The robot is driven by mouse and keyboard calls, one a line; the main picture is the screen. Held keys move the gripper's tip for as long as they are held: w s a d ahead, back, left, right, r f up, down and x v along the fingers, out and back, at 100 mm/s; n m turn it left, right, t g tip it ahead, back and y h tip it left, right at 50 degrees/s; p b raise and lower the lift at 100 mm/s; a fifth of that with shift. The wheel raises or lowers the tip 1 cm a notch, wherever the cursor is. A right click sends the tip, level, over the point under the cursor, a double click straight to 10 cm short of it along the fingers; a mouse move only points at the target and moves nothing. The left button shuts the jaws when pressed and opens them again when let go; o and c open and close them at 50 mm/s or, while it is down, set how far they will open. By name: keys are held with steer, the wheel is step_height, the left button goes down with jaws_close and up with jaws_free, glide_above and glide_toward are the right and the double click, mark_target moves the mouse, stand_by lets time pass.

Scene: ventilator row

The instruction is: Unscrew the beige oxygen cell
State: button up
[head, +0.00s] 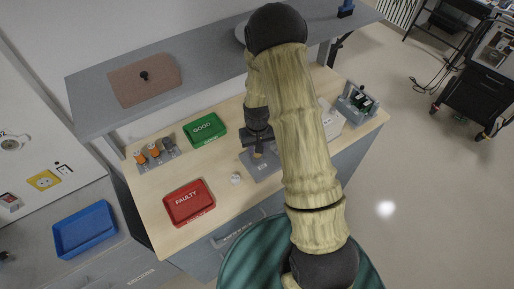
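My gripper (258,151) points down over a grey plate (252,168) on the wooden bench. A small beige bit (257,155) shows right at the fingertips; it may be the beige oxygen cell, but it is too small to tell. My arm and the gripper body cover the area behind and to the right. I cannot tell whether the fingers are open or shut on it. A small white round piece (235,178) lies on the bench left of the plate.
A green GOOD tray (221,131) and a red FAULTY tray (210,200) stand on the bench (160,221). An orange-topped cell rack (169,153) is at the left. A white box (331,127) and grey crate (345,112) stand right. A grey shelf (205,72) overhangs the back.

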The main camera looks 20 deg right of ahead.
steer(key=n, duration=0.6)
stand_by(0.5)
steer(key=n+p, duration=0.1)
steer(key=n, duration=0.2)
steer(key=shift+r+n, duration=0.1)
steer(key=shift+n, duration=0.2)
steer(key=shift+n+p, duration=0.3)
steer(key=shift+n, duration=0.9)
steer(key=n+p, duration=0.1)
steer(key=n, duration=0.1)
steer(key=shift+n, duration=0.4)
steer(key=shift+n+p, duration=0.65)
steer(key=shift+n, duration=0.95)
